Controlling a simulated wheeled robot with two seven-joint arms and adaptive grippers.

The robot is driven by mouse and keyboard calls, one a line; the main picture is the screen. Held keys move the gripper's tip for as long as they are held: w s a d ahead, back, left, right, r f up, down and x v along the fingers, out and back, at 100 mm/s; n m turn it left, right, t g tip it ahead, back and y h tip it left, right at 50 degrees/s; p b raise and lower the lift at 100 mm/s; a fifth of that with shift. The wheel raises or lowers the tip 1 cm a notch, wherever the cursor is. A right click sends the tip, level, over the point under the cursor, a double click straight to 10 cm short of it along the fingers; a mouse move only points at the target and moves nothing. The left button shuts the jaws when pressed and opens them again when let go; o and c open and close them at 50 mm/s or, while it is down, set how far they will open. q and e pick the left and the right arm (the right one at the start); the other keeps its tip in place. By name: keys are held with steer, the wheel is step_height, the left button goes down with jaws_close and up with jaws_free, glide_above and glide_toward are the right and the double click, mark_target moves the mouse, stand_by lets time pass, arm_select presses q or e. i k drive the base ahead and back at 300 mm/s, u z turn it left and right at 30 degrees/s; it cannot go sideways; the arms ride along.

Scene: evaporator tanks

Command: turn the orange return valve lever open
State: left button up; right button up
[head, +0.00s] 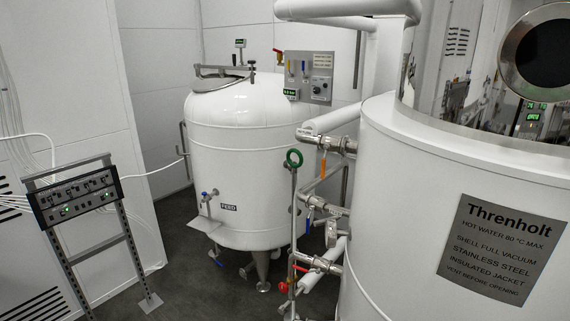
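The orange lever (323,164) hangs down, roughly across the line of a steel valve and pipe fitting (335,144). This fitting joins the left side of the large white Threnholt vessel (390,200). The lever is small in the head view, and its handle appears clear of other things. Neither of my grippers is in view, so nothing shows of their state or distance from the lever.
Below it are a blue lever (309,217) and a red lever (302,268) on lower pipes. A green ring handle (294,158) tops a thin upright pipe just left. A white feed tank (240,150) stands behind; a control stand (78,198) is left. Dark floor (190,270) lies between.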

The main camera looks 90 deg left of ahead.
mark_target(326, 147)
steer(key=u, duration=3.3)
steer(key=i, duration=0.1)
steer(key=z, duration=0.6)
steer(key=k, duration=1.15)
steer(key=u, duration=0.8)
steer(key=i, duration=1.4)
steer(key=z, duration=0.65)
